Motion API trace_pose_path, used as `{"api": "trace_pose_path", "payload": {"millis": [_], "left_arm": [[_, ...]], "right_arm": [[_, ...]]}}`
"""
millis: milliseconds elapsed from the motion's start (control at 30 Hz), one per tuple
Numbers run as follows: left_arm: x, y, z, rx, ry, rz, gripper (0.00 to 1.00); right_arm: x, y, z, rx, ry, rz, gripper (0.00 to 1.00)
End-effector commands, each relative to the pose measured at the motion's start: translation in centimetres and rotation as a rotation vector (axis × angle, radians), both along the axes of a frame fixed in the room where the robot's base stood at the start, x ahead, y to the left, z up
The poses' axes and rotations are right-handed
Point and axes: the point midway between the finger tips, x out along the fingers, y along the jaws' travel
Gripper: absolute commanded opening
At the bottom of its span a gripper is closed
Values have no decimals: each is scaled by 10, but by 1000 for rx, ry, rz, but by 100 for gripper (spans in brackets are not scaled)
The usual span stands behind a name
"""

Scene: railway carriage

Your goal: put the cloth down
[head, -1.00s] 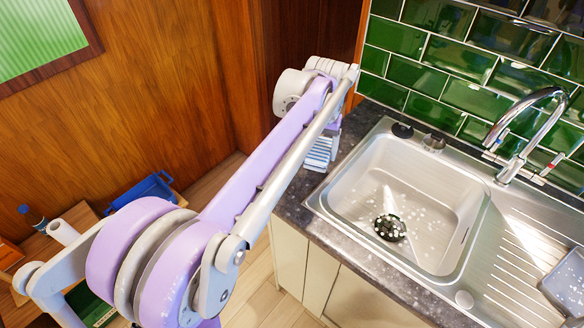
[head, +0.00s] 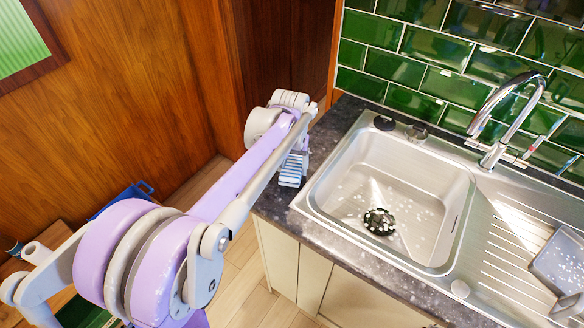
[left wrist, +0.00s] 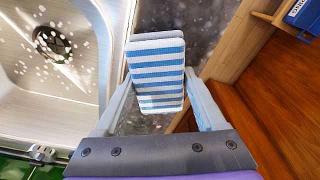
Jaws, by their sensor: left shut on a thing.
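The cloth (head: 291,170) is a folded blue-and-white striped pad. My left gripper (head: 297,152) is shut on it at the left end of the dark worktop (head: 345,116), beside the sink. In the left wrist view the cloth (left wrist: 157,62) sits between the two fingers (left wrist: 160,90), its striped face towards the camera. Speckled worktop shows around it there. I cannot tell whether the cloth touches the worktop. My right gripper is not in view.
The steel sink (head: 400,185) has a raised rim, and a curved tap (head: 510,110) stands behind it. A grey container (head: 560,262) is on the draining board at the right. A wooden wall (head: 130,90) is at the left. A blue tray (head: 122,196) lies low down.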

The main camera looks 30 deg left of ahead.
Motion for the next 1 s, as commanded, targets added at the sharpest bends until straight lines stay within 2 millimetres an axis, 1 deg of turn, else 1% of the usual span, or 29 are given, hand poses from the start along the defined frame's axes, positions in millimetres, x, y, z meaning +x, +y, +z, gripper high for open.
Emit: {"api": "trace_pose_path", "payload": {"millis": [33, 100, 333, 767, 800, 933, 967, 1000], "left_arm": [[0, 0, -5, 0, 0, 0, 11], [0, 0, -8, 0, 0, 0, 11], [0, 0, -8, 0, 0, 0, 11], [0, 0, -20, 0, 0, 0, 11], [0, 0, -20, 0, 0, 0, 74], [0, 0, -19, 0, 0, 0, 97], [0, 0, -19, -1, 0, 0, 100], [0, 0, -19, -1, 0, 0, 100]], "right_arm": [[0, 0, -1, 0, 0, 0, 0], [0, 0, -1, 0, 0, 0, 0], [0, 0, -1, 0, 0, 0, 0], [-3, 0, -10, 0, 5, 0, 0], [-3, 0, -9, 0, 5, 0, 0], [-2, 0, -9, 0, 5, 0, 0], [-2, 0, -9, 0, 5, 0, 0], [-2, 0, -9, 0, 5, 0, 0]]}}
